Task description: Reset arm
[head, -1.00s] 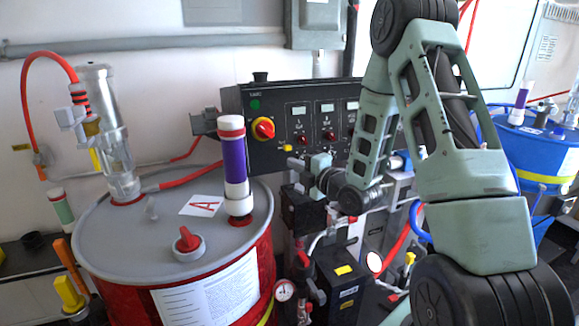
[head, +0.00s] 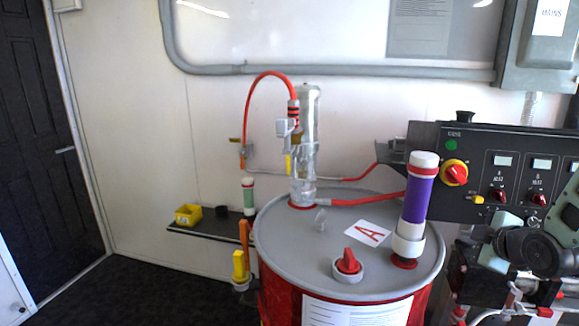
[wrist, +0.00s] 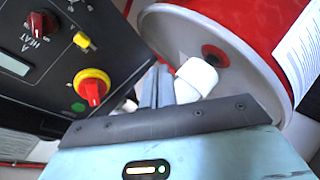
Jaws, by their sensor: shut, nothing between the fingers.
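My gripper (wrist: 155,88) shows in the wrist view with its two grey fingers shut together and nothing between them. A white-ended part (wrist: 197,75) shows just right of the fingers; I cannot tell its distance from them. In the head view, part of my arm shows at the right edge, in front of the control panel (head: 505,160), and the fingers are not clear there. The panel also shows at the left of the wrist view (wrist: 45,55), with its red and yellow knob (wrist: 92,88).
The red drum (head: 340,307) has a grey lid carrying a purple and white cylinder (head: 417,200), a red-handled cap (head: 347,265) and a clear pump with a red hose (head: 265,80). A low shelf (head: 205,233) holds a yellow bin (head: 188,214). Dark floor (head: 150,290) at left is clear.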

